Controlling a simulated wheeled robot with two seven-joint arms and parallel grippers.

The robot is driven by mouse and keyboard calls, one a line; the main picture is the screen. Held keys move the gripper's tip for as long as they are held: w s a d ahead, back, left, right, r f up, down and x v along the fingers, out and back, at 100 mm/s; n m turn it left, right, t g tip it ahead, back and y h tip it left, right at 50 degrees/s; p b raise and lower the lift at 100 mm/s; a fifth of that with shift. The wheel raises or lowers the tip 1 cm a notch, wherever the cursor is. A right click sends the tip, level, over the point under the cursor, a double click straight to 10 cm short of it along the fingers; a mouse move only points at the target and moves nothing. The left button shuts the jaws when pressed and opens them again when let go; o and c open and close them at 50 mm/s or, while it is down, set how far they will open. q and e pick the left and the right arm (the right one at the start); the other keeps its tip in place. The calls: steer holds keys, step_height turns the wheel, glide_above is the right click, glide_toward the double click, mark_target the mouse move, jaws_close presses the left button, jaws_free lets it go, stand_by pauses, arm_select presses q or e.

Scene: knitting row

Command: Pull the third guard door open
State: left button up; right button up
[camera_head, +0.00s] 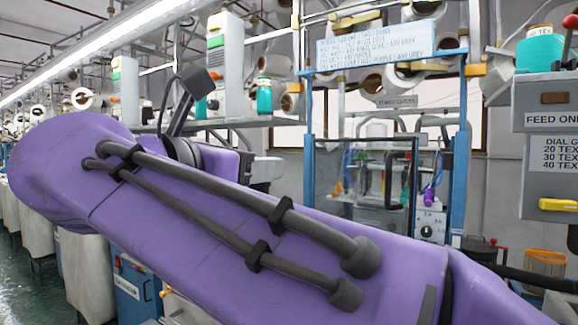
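A blue-framed guard door (340,180) with a clear panel stands at the centre right, in front of a knitting machine. It looks shut, but my arm hides its lower part. A dark curved handle-like bar shows near its middle. I cannot tell whether this is the third door. My purple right arm crosses the view from the lower right to the left. My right gripper (190,95) shows as dark parts above the arm at the left centre, well left of the door and apart from it. Its fingers are too unclear to tell open from shut. My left gripper is not in view.
A sign board (375,50) hangs above the door. A grey control box (550,165) with a yellow handle is at the right edge. Yarn cones (264,97) line the machines at the left. A blue cabinet (130,290) stands below my arm. Green floor shows at lower left.

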steer(key=w+d+r+m+g+h+p, duration=0.1)
steer(key=w+d+g+h+p, duration=0.1)
steer(key=w+d+p, duration=0.6)
steer(key=m+g+h+p, duration=0.2)
steer(key=h+p, duration=0.1)
glide_toward(387, 177)
steer(key=w, duration=0.1)
steer(key=p+x, duration=0.1)
steer(key=x, duration=0.2)
steer(key=p+x, duration=0.2)
steer(key=x, duration=0.2)
steer(key=p+x, duration=0.2)
steer(key=x, duration=0.1)
steer(key=shift+s+d, duration=0.15)
steer(key=shift+d, duration=0.45)
steer(key=shift+s+a+r, duration=0.1)
steer(key=shift+s+a, duration=0.05)
steer(key=shift+a, duration=0.3)
steer(key=shift+c, duration=0.9)
steer(key=c, duration=0.5)
steer(key=shift+d, duration=0.25)
jaws_close()
